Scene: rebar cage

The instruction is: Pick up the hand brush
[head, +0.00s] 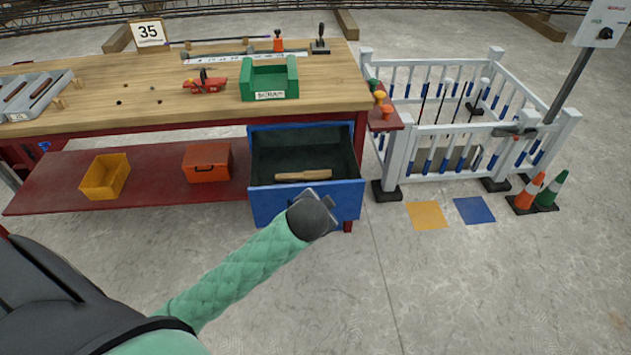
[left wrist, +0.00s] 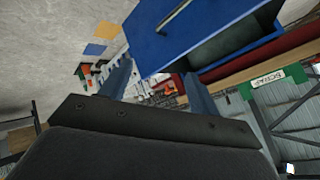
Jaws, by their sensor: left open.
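The hand brush (head: 303,175) lies in the open blue drawer (head: 306,205) under the workbench, its wooden handle pointing left. Only its tan wooden part shows clearly; I cannot make out its bristles. My left gripper (head: 328,210) is in front of the drawer, near the right half of its front panel, apart from the brush. In the left wrist view the two fingers of my left gripper (left wrist: 158,90) stand apart with nothing between them, and the blue drawer (left wrist: 190,35) is beyond them. The brush is hidden in that view. My right gripper is not in view.
The wooden workbench top (head: 150,98) holds a green scrap bin (head: 269,83) and a red tool (head: 205,84). A lower red shelf (head: 150,182) carries a yellow bin (head: 106,177) and an orange box (head: 207,163). White fencing (head: 450,150) stands right. The floor in front is clear.

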